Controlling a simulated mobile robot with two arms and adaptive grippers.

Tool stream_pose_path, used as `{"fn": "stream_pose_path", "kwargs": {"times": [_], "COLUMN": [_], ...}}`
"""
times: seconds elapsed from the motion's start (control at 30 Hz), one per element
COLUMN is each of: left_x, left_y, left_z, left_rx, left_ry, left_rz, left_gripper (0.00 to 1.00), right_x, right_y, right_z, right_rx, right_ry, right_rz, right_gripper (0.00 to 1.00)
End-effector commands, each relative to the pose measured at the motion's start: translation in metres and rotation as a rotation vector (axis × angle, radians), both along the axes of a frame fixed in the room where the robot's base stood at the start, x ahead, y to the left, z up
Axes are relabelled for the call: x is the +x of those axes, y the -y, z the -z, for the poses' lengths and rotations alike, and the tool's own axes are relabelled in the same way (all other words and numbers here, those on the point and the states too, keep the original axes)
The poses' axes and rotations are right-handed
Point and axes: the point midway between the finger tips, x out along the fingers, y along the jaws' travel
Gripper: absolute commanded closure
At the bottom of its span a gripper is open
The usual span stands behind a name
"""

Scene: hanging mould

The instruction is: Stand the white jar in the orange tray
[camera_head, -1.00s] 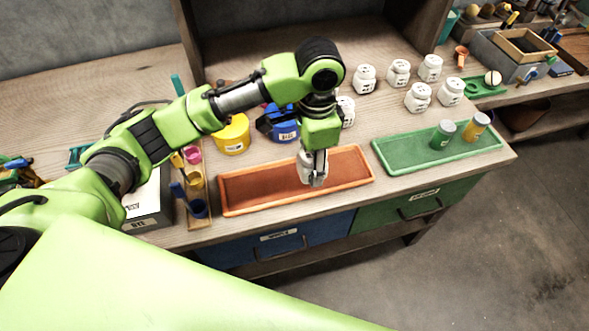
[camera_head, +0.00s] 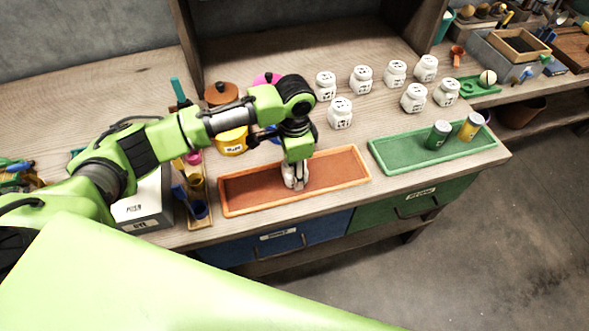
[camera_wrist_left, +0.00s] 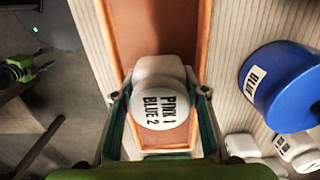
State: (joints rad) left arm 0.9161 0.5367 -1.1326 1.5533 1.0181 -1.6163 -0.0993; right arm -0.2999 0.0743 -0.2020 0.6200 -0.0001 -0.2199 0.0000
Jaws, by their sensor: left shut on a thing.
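My left gripper (camera_head: 295,183) is low over the middle of the orange tray (camera_head: 244,205), at the front of the bench. It is shut on a white jar (camera_wrist_left: 165,105), whose round lid reads "PINK 1 BLUE 2" in the left wrist view. The fingers clasp the jar from both sides, and it looks upright. In the head view only a little of the jar shows between the fingers. I cannot tell whether its base touches the tray floor. The orange tray shows behind the jar in the wrist view (camera_wrist_left: 158,32). My right gripper is not in view.
Several white jars stand behind. A yellow pot (camera_head: 231,142) and a blue pot (camera_wrist_left: 285,85) are behind the orange tray. A wooden rack (camera_head: 200,218) stands left.

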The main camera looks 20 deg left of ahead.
Motion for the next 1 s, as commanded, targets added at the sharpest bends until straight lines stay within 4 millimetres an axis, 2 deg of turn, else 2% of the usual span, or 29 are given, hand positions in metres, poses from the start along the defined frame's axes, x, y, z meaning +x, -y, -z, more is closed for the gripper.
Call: {"fn": "stream_pose_path", "kwargs": {"times": [0.13, 0.17, 0.2, 0.53, 0.67, 0.77, 1.0], "left_x": [0.000, 0.000, 0.000, 0.000, 0.001, 0.001, 0.001], "left_y": [0.000, 0.000, 0.000, 0.000, 0.001, 0.001, 0.001], "left_z": [0.002, 0.003, 0.002, 0.002, -0.006, -0.020, -0.073], "left_rx": [-0.001, 0.000, 0.000, 0.000, -0.001, -0.001, -0.002], "left_ry": [-0.001, 0.000, 0.000, 0.000, 0.002, 0.003, 0.004], "left_rz": [0.000, 0.000, 0.000, 0.000, 0.000, 0.000, 0.000], "left_gripper": [0.84, 0.54, 0.43, 0.42, 0.42, 0.42, 0.42], "right_x": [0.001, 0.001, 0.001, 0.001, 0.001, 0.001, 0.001], "right_y": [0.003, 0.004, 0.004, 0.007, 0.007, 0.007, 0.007], "right_z": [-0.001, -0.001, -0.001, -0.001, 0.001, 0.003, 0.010], "right_rx": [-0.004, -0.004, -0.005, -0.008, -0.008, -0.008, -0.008], "right_ry": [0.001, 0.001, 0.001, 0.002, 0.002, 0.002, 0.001], "right_rz": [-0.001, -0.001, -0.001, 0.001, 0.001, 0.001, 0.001], "right_gripper": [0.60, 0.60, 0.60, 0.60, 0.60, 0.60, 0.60]}}
